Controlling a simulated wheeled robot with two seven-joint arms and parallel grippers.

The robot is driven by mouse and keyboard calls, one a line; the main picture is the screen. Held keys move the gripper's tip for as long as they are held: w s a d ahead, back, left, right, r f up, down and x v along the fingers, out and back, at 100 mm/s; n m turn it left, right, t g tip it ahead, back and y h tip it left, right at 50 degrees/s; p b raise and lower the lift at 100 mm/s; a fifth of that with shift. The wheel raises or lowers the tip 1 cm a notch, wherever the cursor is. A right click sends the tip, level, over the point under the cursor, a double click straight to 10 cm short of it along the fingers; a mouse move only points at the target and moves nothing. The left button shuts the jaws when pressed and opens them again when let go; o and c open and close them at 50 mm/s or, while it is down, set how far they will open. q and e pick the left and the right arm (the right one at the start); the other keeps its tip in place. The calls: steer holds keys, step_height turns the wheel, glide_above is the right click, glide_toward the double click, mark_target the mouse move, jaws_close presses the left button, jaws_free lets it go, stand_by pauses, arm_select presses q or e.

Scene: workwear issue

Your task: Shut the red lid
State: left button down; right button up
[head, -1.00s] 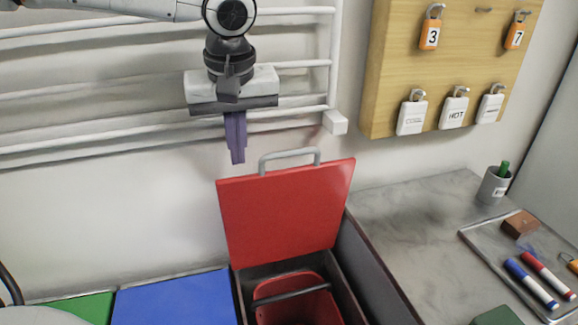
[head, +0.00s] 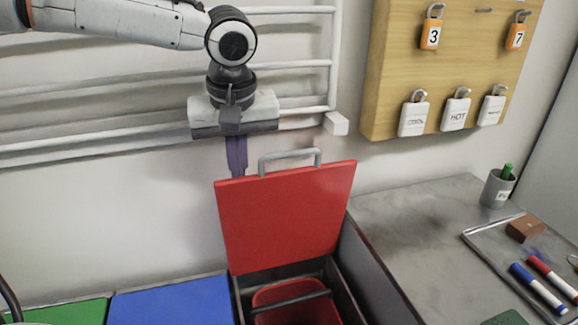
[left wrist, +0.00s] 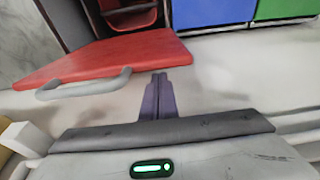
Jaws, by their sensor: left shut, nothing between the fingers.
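The red lid (head: 288,218) stands open, tilted up steeply at the back of its dark bin, with a grey handle (head: 289,160) on its upper edge. Under it the open bin shows a red bucket (head: 300,312) with a dark handle. My left gripper (head: 237,172) is shut and empty; its fingers point down behind the lid's upper left corner, and the lid hides their tips. In the left wrist view the lid (left wrist: 110,58) is just left of the fingers (left wrist: 158,85), and whether they touch is hard to tell. My right gripper is not in view.
A blue lid (head: 175,302) and a green lid (head: 70,312) lie closed to the left. A white rail rack (head: 290,124) is on the wall behind my gripper. A padlock board (head: 385,75) hangs at upper right, above a grey counter (head: 400,215) with a tray of markers (head: 484,240).

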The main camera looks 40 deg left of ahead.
arm_select(q)
steer(key=shift+s+d+f+b, duration=0.15)
steer(key=shift+s+d, duration=1)
steer(key=shift+d, duration=0.3)
steer(key=shift+s+d+f+b, duration=0.1)
steer(key=shift+s+d+b, duration=0.05)
steer(key=shift+s+d, duration=1.1)
step_height(320, 180, up, 10)
steer(key=p, duration=0.5)
glide_above(245, 195)
steer(key=s+d, duration=0.2)
steer(key=shift+s+d, duration=0.2)
